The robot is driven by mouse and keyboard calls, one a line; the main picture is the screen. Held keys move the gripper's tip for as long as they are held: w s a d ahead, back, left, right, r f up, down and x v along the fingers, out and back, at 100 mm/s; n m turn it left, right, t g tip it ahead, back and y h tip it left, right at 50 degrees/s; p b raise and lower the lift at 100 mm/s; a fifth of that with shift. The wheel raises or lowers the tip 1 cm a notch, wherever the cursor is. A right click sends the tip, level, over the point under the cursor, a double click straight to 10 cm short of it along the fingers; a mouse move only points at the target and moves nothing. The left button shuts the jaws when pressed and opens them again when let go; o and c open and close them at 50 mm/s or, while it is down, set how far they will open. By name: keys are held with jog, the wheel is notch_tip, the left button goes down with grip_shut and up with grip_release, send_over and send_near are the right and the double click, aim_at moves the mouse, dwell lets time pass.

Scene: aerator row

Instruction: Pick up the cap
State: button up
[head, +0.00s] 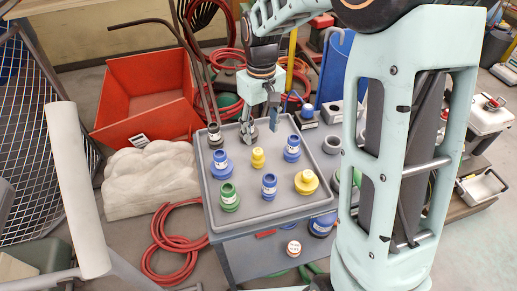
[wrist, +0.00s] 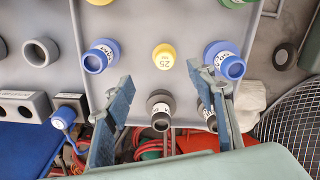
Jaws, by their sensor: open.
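Several stepped, cap-like pieces stand on a grey tray (head: 240,217); which one is the cap is unclear. My gripper (head: 263,130) is open and empty above the tray's far part. In the wrist view, a dark grey piece (wrist: 160,106) shows between the open fingers (wrist: 165,108), apart from both. In the head view my gripper largely hides it. Another dark grey piece (head: 215,135) stands at the far left corner, partly behind a finger in the wrist view (wrist: 206,118). A small yellow piece (head: 258,158) stands nearer, between blue pieces (head: 221,162) (head: 291,148).
A green piece (head: 229,198), a blue piece (head: 269,186) and a wide yellow piece (head: 306,182) stand along the tray's near side. Grey rings (head: 332,145) lie right of the tray. A red bin (head: 145,95) and hoses surround the cart.

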aim_at(258, 151)
notch_tip(258, 151, down, 5)
jog(key=shift+s+r+b, duration=0.1)
jog(key=shift+b, duration=0.2)
jog(key=shift+a+f+b, duration=0.2)
jog(key=shift+f, duration=1.15)
jog(key=shift+a+f+b, duration=0.15)
jog(key=shift+f, duration=1.2)
jog(key=shift+c, duration=0.4)
jog(key=c, duration=1.2)
jog(key=shift+r, duration=0.1)
